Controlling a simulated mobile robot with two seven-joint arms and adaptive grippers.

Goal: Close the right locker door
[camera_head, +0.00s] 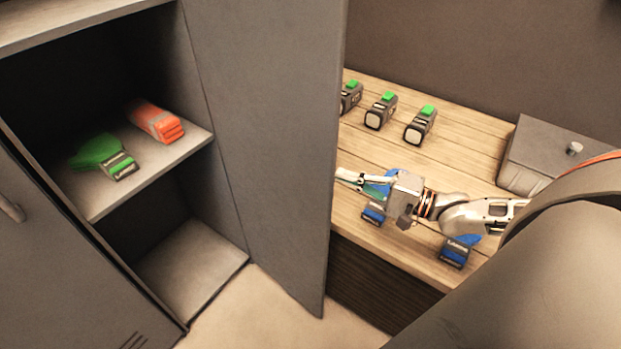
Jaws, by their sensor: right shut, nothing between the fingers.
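The right locker door (262,130) stands wide open, swung out from the right side of the locker. My right gripper (340,178) is shut with nothing in it. Its fingertips are at the door's outer edge, on the far side from the locker opening; whether they touch the door I cannot tell. The locker's inside shows a shelf (150,178) with a green item (98,152) and an orange item (156,121) on it. The left locker door (60,250), with a handle (10,207), is at the left. My left gripper is not in view.
A wooden workbench (465,128) stands behind the door, under my right arm. Several black devices with green tops (421,125) stand on it. Blue items (457,252) lie near its front edge. A grey metal box (545,150) is at the right. Below the door is bare floor (270,315).

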